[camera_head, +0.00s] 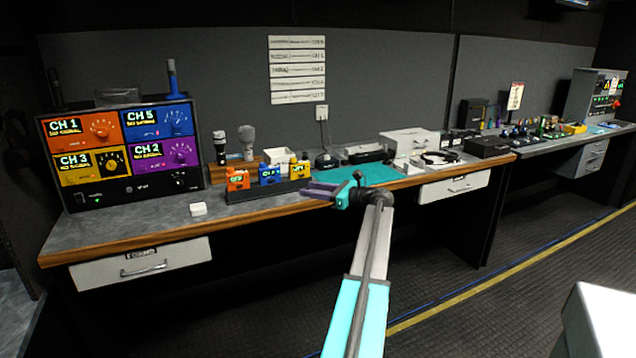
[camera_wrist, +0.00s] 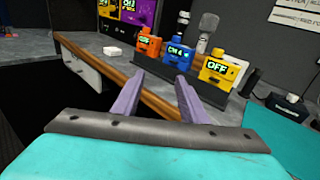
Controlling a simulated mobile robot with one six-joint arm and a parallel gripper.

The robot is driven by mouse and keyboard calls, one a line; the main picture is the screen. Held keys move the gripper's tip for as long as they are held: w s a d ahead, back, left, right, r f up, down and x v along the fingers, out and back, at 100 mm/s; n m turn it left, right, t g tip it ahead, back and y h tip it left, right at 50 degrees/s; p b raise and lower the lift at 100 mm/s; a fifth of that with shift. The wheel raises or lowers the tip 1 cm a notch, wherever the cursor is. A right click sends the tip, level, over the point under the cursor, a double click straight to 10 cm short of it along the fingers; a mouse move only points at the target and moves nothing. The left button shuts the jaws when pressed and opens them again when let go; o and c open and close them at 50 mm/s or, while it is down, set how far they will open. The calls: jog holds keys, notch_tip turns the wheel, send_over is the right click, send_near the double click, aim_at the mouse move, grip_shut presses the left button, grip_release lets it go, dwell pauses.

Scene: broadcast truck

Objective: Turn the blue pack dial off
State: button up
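The blue pack (camera_head: 270,175) stands in the middle of a dark rack on the desk, between an orange pack (camera_head: 238,181) and a yellow pack (camera_head: 299,170).
The dark rack (camera_wrist: 197,82) holds the packs near the front edge. Microphones (camera_head: 248,140) stand behind it, and a four-colour channel monitor (camera_head: 125,190) is to the left. A small white block (camera_head: 198,209) lies left of the rack. A teal mat (camera_head: 372,175) lies right.

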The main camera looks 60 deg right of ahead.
jog(key=w+a+f+n+g+y, duration=0.25)
jog(key=w+a+f, duration=0.45)
jog(key=a+f, duration=0.45)
jog(key=w+a+f+n+g+y, duration=0.1)
jog(key=w+a+f+n+g, duration=0.25)
jog(key=w+a+f, duration=0.6)
jog(key=a+f+n+g+y, duration=0.15)
jog(key=a+f+n, duration=0.25)
jog(key=a+f, duration=0.7)
jog(key=a+f+n+g+y, duration=0.1)
jog(key=a+f+n+g, duration=0.2)
jog(key=a+f, duration=0.75)
jog(key=s+a+f+n+g+h, duration=0.1)
jog(key=s+a+f+n+g, duration=0.45)
jog(key=a, duration=0.75)
jog(key=s+a+f+n+g, duration=0.2)
jog(key=s+a+f+n, duration=0.45)
jog(key=a, duration=0.65)
jog(key=s+a+f+n+g+h, duration=0.1)
jog(key=s+a+f+n, duration=0.1)
jog(key=s, duration=0.5)
jog(key=s+a+f+n+g+h, duration=0.2)
jog(key=s+a+f+n, duration=0.1)
jog(key=s+n, duration=0.2)
jog(key=s+a+f+n+g+h, duration=0.1)
jog(key=s+a+f+n+h, duration=0.1)
jog(key=s, duration=0.7)
jog(key=shift+s+a+f+n, duration=0.15)
jog(key=shift+s+a+n, duration=0.1)
jog(key=shift+a+n, duration=0.45)
